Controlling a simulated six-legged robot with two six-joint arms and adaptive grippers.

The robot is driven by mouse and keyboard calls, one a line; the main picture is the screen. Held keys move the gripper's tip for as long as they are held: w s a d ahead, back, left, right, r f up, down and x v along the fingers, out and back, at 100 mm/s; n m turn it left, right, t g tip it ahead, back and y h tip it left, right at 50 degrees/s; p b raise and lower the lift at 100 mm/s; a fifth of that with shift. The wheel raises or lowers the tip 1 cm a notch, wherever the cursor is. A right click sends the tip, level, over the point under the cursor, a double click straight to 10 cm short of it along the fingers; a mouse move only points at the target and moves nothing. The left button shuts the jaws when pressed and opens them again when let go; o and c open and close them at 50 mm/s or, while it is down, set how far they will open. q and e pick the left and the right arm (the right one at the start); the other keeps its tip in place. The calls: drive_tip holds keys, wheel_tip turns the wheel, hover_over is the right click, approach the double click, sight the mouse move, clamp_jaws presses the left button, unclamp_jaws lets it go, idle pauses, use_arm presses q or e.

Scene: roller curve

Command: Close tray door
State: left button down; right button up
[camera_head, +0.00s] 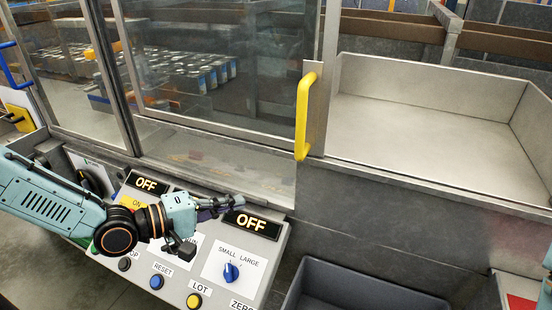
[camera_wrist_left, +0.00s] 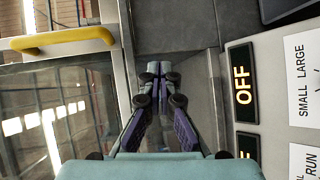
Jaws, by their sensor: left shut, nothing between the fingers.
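The glass sliding door (camera_head: 215,60) has a metal frame and a yellow vertical handle (camera_head: 303,115) at its right edge. To the right of the handle, the grey metal tray (camera_head: 425,125) is uncovered. My left gripper (camera_head: 238,202) is shut and empty over the control panel, below and left of the handle and apart from it. In the left wrist view, the shut fingers (camera_wrist_left: 158,72) point along the ledge, and the yellow handle (camera_wrist_left: 65,40) is at the upper left. My right gripper is not in view.
The sloped control panel (camera_head: 215,275) with lit OFF displays, buttons and a blue knob (camera_head: 231,271) lies under my left arm. A dark grey bin (camera_head: 365,290) is at the bottom. Blue and yellow handles show at the far left. Space in front of the yellow door handle looks clear.

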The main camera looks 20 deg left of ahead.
use_arm(q)
drive_tip(key=a+r+n+t+h, duration=0.1)
drive_tip(key=a+r+t+h, duration=0.1)
drive_tip(key=a+r, duration=0.3)
drive_tip(key=w+d+r+b, duration=0.2)
drive_tip(key=w+d+b, duration=0.6)
drive_tip(key=d+b, duration=0.2)
drive_tip(key=shift+w+d, duration=0.3)
drive_tip(key=shift+d, duration=0.95)
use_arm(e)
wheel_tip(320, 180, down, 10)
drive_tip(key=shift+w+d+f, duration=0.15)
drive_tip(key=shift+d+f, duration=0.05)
